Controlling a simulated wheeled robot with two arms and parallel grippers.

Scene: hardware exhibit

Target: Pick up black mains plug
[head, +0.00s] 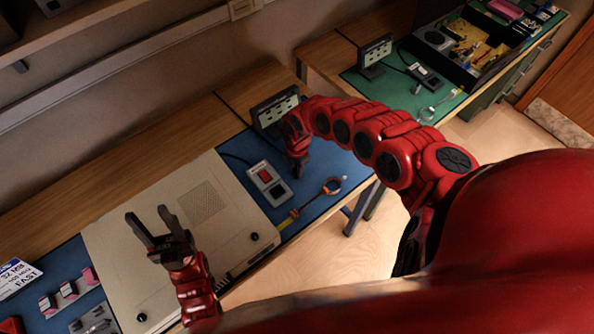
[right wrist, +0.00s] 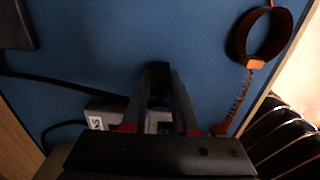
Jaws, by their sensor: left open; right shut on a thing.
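The black mains plug (right wrist: 157,82) shows in the right wrist view as a dark block between the fingers of my right gripper (right wrist: 160,90), over the blue mat. A black cable (right wrist: 65,88) runs from the left toward it. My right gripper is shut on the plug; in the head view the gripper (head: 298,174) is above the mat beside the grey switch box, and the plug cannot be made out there. Whether the plug touches the mat is unclear. My left gripper (head: 147,213) is open and empty above the beige case.
The grey switch box (head: 268,184) with a red switch lies on the blue mat (head: 322,165). A black panel (head: 275,112) stands behind. An orange wrist strap (head: 332,186) lies to the right. The large beige case (head: 165,250) fills the bench's middle. A second bench with a green mat (head: 385,90) stands behind.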

